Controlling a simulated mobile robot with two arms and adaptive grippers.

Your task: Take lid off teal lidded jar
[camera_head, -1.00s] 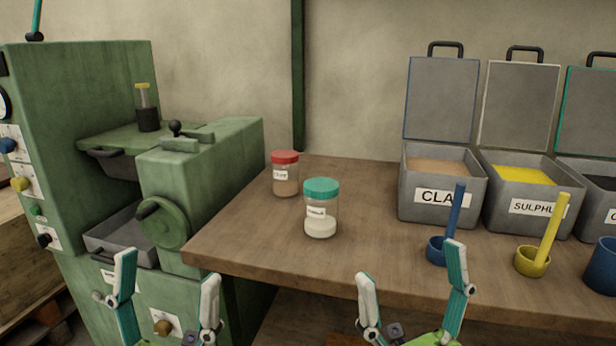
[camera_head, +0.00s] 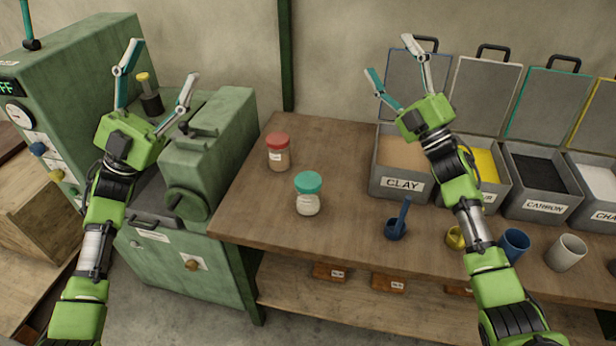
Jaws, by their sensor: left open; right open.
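The teal lidded jar (camera_head: 308,203) stands upright on the wooden bench. It is clear with pale contents and a label, and its teal lid (camera_head: 308,182) is on top. My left gripper (camera_head: 158,80) is open and empty, raised in front of the green machine, left of the jar. My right gripper (camera_head: 389,62) is open and empty, raised in front of the clay bin, up and to the right of the jar. Neither gripper touches the jar.
A red-lidded jar (camera_head: 278,153) stands just behind and left of the teal one. Open labelled bins (camera_head: 402,185) line the bench's back right. A blue scoop (camera_head: 396,229) and cups (camera_head: 566,252) stand in front of them. The green machine (camera_head: 225,130) adjoins the bench's left.

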